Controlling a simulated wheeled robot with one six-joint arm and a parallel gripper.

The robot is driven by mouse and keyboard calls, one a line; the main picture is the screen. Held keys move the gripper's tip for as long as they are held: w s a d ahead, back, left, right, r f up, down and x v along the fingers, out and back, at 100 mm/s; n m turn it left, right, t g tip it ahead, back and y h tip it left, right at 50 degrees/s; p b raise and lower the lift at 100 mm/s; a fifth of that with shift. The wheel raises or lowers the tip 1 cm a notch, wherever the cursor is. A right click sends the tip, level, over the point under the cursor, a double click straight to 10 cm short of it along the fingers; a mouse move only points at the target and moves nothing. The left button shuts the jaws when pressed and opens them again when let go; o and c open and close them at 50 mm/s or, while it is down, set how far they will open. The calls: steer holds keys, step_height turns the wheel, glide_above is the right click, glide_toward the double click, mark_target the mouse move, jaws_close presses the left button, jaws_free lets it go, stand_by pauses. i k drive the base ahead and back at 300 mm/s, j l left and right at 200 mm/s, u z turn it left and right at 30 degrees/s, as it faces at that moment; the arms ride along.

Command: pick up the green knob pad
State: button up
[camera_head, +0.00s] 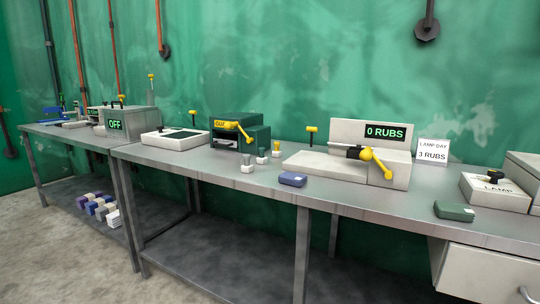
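A small dark green block (454,211), which looks like the green knob pad, lies flat near the front edge of the metal bench at the right, with a small pale mark on its top. A similar blue block (292,179) lies further left near the front edge. My gripper does not show in this view.
The metal bench (245,180) carries a white machine reading "0 RUBS" (384,134) with a yellow-knobbed lever, a "LAMP DAY 3 RUBS" card (433,151), a dark green machine (240,131) and small knobbed pieces. A drawer (490,274) hangs below right. Bench around the green block is clear.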

mark_target(262, 160)
steer(key=i+j+z, duration=0.1)
steer(key=i, duration=0.45)
steer(key=i+j+z, duration=0.1)
steer(key=i+j, duration=0.25)
steer(key=i, duration=0.2)
steer(key=i+j+z, duration=0.1)
steer(key=i+j, duration=0.2)
steer(key=i, duration=0.25)
steer(key=i+j+z, duration=0.1)
steer(key=i+j, duration=0.25)
steer(key=i, duration=0.15)
